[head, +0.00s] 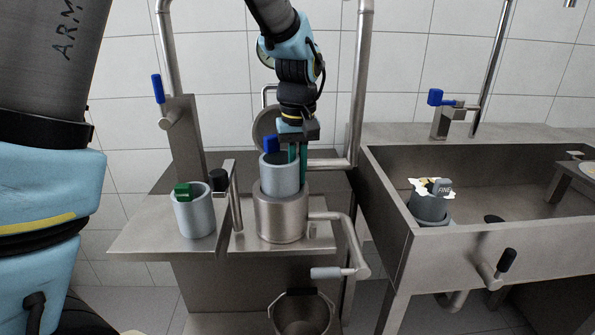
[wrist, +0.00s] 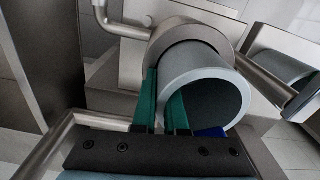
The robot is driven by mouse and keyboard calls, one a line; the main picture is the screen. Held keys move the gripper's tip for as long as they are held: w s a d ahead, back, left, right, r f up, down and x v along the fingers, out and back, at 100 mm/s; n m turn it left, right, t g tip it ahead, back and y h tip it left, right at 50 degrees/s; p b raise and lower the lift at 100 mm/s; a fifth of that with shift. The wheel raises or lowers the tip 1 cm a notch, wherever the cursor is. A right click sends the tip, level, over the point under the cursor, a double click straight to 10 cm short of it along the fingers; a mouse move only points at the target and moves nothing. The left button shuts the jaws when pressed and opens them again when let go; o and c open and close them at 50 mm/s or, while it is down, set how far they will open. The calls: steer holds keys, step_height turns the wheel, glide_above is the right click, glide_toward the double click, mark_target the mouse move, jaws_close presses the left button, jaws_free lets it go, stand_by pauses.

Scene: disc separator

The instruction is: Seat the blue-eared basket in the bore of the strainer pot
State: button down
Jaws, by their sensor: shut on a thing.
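The blue-eared basket (head: 279,182) is a light grey cup with a dark inside and a blue ear (head: 270,145). It is upright over the mouth of the steel strainer pot (head: 282,218). My gripper (head: 298,172) points down with green fingers, shut on the right part of the basket's wall. In the wrist view one finger is inside the basket (wrist: 192,68) and one outside, and the pot (wrist: 172,32) is close around its far end. The bore is hidden by the basket. I cannot tell how deep the basket's bottom is.
A green-eared basket (head: 195,218) stands on the left of the steel bench. A lever with a black knob (head: 218,180) stands between it and the pot. A crank (head: 345,240) is at the pot's right. A dark grey basket tagged FINE (head: 428,207) sits in the sink (head: 378,195).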

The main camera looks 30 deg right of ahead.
steer(key=c, duration=0.9)
jaws_free()
steer(key=shift+f, duration=0.1)
step_height(320, 180, up, 11)
steer(key=shift+s+a+f+b, duration=0.1)
steer(key=shift+s+b, duration=0.05)
steer(key=shift+b, duration=0.2)
